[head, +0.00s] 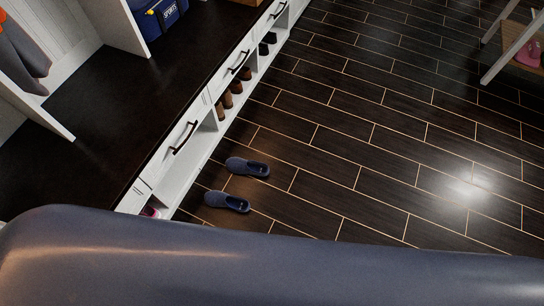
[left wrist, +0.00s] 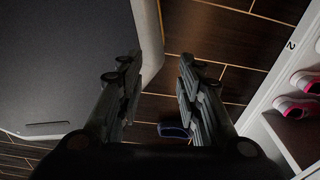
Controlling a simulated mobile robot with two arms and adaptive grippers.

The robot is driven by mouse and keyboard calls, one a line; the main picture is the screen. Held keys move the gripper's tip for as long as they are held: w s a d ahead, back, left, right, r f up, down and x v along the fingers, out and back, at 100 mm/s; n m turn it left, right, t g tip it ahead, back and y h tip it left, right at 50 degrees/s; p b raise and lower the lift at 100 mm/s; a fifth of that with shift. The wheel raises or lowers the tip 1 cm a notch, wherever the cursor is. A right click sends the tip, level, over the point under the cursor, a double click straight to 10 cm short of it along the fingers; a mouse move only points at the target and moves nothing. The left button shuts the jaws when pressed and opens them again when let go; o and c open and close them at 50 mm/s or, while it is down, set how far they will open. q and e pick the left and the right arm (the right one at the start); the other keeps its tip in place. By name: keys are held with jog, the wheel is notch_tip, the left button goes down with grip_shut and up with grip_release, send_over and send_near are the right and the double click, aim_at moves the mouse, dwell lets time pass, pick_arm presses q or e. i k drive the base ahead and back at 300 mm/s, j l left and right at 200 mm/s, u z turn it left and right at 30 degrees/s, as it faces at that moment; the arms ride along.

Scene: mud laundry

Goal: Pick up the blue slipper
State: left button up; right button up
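Two blue slippers lie apart on the dark floor in the head view, beside the white bench: one farther off (head: 247,167), one nearer (head: 227,202). In the left wrist view my left gripper (left wrist: 158,65) is open, its fingers well apart with nothing between the tips. Part of one blue slipper (left wrist: 173,130) shows low in that view, next to the right finger, which partly blocks it. I cannot tell which of the two it is. The gripper is not touching it as far as I can see. My right gripper is in neither view.
The white bench (head: 180,165) with drawers and open cubbies runs along the left; brown shoes (head: 231,92) stand in a cubby. Pink and white shoes (left wrist: 297,106) sit in a cubby in the left wrist view.

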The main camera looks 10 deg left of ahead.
aim_at(237, 165)
jog(key=i+l+z, duration=0.2)
jog(key=z, duration=0.25)
jog(key=i+l+z, duration=0.1)
jog(key=i+z, duration=0.5)
jog(key=z, duration=0.25)
jog(key=i+l+u, duration=0.1)
jog(key=i+u, duration=0.25)
jog(key=i, duration=0.15)
jog(key=i+l+u, duration=0.3)
jog(key=i, duration=0.25)
jog(key=i+u, duration=0.2)
jog(key=u, duration=0.3)
jog(key=i+u, duration=0.2)
jog(key=u, duration=0.25)
jog(key=i+u, duration=0.2)
jog(key=u, duration=0.3)
jog(key=i+l+u, duration=0.15)
jog(key=u, duration=0.3)
